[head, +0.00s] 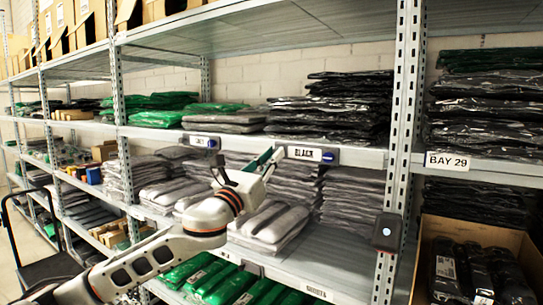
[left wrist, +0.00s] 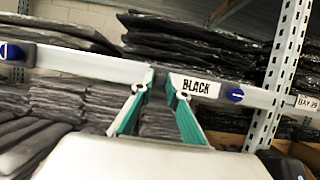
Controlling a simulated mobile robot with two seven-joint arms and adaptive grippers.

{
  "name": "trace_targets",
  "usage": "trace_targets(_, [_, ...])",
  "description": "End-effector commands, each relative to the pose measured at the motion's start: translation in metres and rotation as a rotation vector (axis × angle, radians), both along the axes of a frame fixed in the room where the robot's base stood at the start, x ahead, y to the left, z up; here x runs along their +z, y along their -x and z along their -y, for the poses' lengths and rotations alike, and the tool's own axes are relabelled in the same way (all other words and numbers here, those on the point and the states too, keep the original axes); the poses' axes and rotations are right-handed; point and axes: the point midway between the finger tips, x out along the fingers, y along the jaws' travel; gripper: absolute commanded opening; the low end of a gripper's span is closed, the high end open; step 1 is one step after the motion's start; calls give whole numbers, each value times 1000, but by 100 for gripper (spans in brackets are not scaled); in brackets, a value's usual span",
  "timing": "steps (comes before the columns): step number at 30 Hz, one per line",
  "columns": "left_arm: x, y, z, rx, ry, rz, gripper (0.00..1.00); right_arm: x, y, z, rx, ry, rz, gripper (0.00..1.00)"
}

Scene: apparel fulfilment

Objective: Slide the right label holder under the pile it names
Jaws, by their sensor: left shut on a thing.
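The label holder reading BLACK (head: 303,153) sits along the front edge of the middle shelf, with a blue knob at its right end. It also shows in the left wrist view (left wrist: 197,87). My left gripper (head: 273,158) is shut on its left part; in the left wrist view the teal fingers (left wrist: 158,82) meet the holder beside the printed word. The pile of black bagged garments (head: 335,110) lies on the shelf directly above and behind this holder. Another label holder (head: 201,141) with a blue knob is further left, below a grey pile (head: 224,120); its word is too small to read surely. My right gripper is out of view.
A perforated upright post (head: 402,130) stands right of the black pile. Beyond it are a BAY 29 plate (head: 447,161) and a cardboard box (head: 425,255). Green piles (head: 163,108) lie further left. Grey garments (head: 270,225) fill the shelf below, close under my gripper.

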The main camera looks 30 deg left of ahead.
Motion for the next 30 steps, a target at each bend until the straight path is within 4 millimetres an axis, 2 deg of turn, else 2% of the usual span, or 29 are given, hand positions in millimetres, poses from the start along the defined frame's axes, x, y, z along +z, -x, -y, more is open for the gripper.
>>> trace_targets(9, [0, 0, 0, -1, 1, 1, 0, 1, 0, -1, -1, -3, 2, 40])
trace_targets(10, [0, 0, 0, -1, 1, 1, 20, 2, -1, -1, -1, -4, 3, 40])
trace_targets(11, [1, 0, 0, 0, 1, 1, 28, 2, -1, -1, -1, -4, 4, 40])
trace_targets(12, [1, 0, 0, 0, 1, 1, 31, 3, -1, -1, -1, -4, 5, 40])
trace_targets(23, [-1, 2, 0, 0, 0, 0, 31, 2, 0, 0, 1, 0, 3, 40])
trace_targets(26, [-4, 9, -1, 1, -2, -1, 31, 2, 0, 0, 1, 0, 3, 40])
trace_targets(30, [-12, 28, -2, 1, -4, -2, 31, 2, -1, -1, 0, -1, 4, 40])
